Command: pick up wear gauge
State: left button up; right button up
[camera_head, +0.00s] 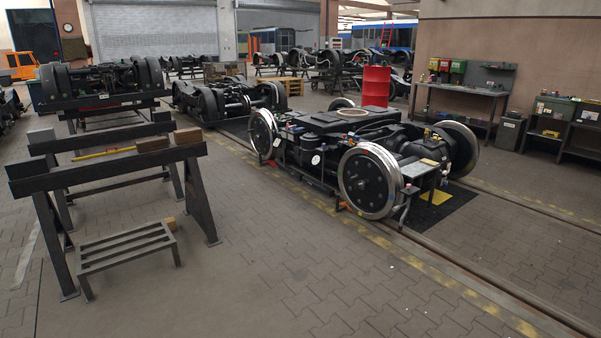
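I cannot make out a wear gauge for certain in the head view. A thin yellow bar (104,153) lies across the dark trestles at the left; I cannot tell whether it is the gauge. Small items on the workbench (462,89) and shelves at the right are too small to identify. Neither of my grippers is in view.
A bogie (352,145) with bright wheels stands on floor rails in the middle. Dark trestles (102,172) and a low slatted stand (124,247) are at the left. A red drum (376,86) stands behind the bogie. The paved floor in front is clear.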

aim_at(352, 134)
jog(key=i, duration=4.7)
jog(key=i+j+z, duration=0.15)
jog(key=i+z, duration=0.25)
jog(key=i, duration=0.15)
jog(key=i+j+z, duration=0.35)
jog(key=i, duration=0.25)
jog(key=i+j+z, duration=0.4)
jog(key=i, duration=0.1)
